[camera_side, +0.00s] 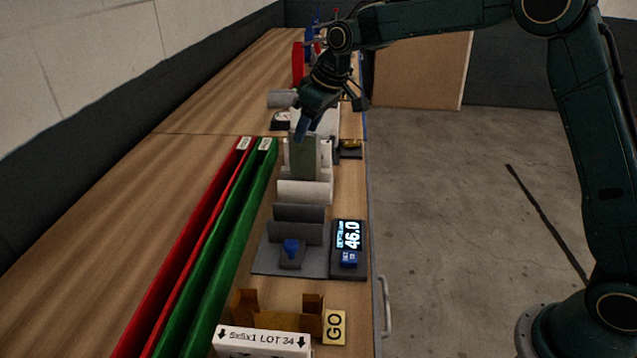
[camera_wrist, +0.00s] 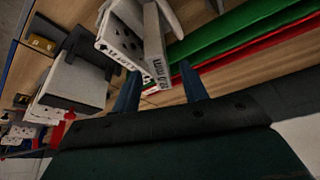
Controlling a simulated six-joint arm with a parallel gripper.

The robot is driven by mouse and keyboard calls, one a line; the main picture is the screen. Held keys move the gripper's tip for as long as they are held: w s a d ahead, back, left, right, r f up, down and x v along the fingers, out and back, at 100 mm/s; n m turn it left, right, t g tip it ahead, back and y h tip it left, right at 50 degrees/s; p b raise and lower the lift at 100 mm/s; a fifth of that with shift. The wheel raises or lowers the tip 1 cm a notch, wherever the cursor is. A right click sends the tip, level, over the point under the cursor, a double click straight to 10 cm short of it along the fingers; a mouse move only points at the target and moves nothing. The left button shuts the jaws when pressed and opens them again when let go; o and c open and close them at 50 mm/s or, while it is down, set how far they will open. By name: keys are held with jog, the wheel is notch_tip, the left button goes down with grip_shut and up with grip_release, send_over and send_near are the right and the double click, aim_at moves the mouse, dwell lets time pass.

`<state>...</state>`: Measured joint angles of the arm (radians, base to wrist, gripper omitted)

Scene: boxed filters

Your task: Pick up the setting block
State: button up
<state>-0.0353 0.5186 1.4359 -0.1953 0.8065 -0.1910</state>
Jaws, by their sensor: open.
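My gripper (camera_side: 303,130) is over the bench in the side view, pointing down among the row of items. In the wrist view my gripper (camera_wrist: 160,88) shows two dark blue fingers, spread apart with a gap between them. A pale block with black "mm" lettering (camera_wrist: 155,74), which looks like the setting block, appears in line with that gap. I cannot tell whether the fingers are beside it or still short of it. In the side view I cannot single out the block for certain; my gripper hides part of that area.
A red channel (camera_side: 190,240) and a green channel (camera_side: 235,230) run alongside.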

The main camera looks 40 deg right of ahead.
aim_at(305, 155)
jog(key=shift+x, duration=2.2)
jog(key=shift+r, duration=0.1)
grip_shut()
